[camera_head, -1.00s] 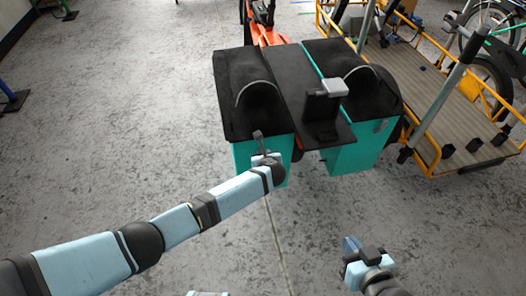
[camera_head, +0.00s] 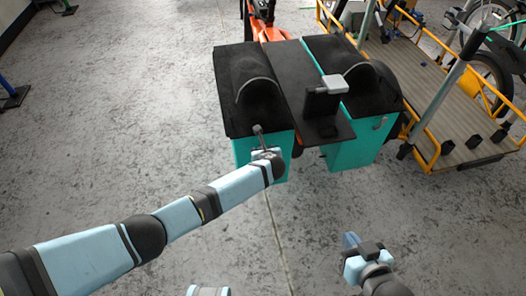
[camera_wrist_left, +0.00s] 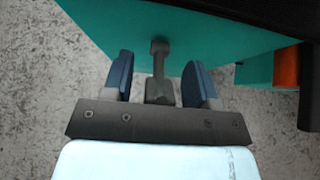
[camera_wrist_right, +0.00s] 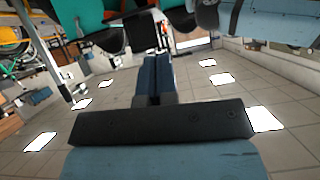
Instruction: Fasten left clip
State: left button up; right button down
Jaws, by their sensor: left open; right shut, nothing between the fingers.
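The left clip (camera_wrist_left: 159,68) is a grey latch hanging at the front of the left teal box (camera_head: 248,150). In the left wrist view it stands between the two blue fingers of my left gripper (camera_wrist_left: 160,82), which are apart with a gap on both sides of it. In the head view the clip (camera_head: 258,131) shows just above my left gripper, at the box's front edge under the black lid (camera_head: 235,115). My right gripper (camera_head: 352,242) is in front of the bike, low in the picture, away from the boxes. Its fingers (camera_wrist_right: 156,75) are together and empty.
A right teal box (camera_head: 350,150) with its own clip (camera_head: 380,122) stands beside the left one. A black rear rack (camera_head: 330,130) with a grey-topped block lies between them. A yellow-framed cargo platform (camera_head: 450,110) is at the right. The floor in front is clear.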

pick_arm(q)
jog(key=p+v, duration=0.5)
jog(key=v, duration=0.8)
jog(key=shift+s+r, duration=0.25)
jog(key=shift+s, duration=0.05)
